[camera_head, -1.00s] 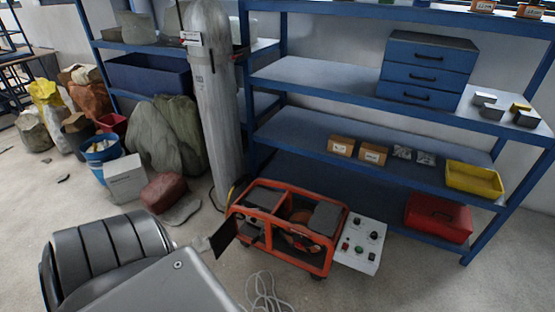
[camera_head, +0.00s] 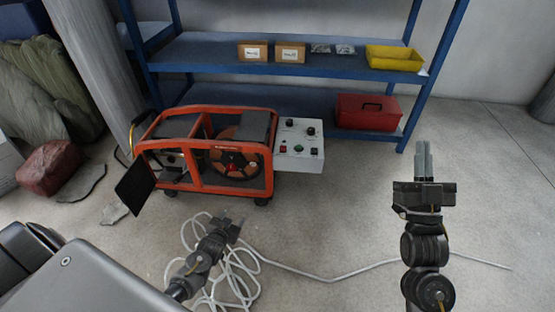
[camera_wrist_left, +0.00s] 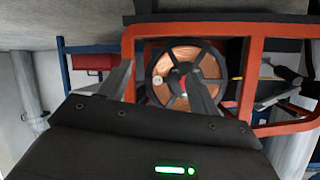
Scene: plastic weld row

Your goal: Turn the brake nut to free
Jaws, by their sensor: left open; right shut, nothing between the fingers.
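The orange-framed wire-feeder unit (camera_head: 207,147) stands on the floor in front of the shelf. Its copper wire spool (camera_head: 246,160) has a dark spoked flange with a small red hub part (camera_head: 232,166), which looks like the brake nut. In the left wrist view the spool (camera_wrist_left: 209,67) appears just beyond my left gripper's fingers, its centre partly hidden by one finger. My left gripper (camera_head: 236,226) is open and empty, low in front of the unit, apart from the spool. My right gripper (camera_head: 423,158) is shut and empty, pointing up at the right.
A grey control box (camera_head: 300,160) with knobs adjoins the unit's right side. A dark flap (camera_head: 136,188) juts out at its left. Pale cable (camera_head: 330,277) lies coiled on the floor. A blue shelf (camera_head: 200,50) with a red case (camera_head: 366,111) stands behind.

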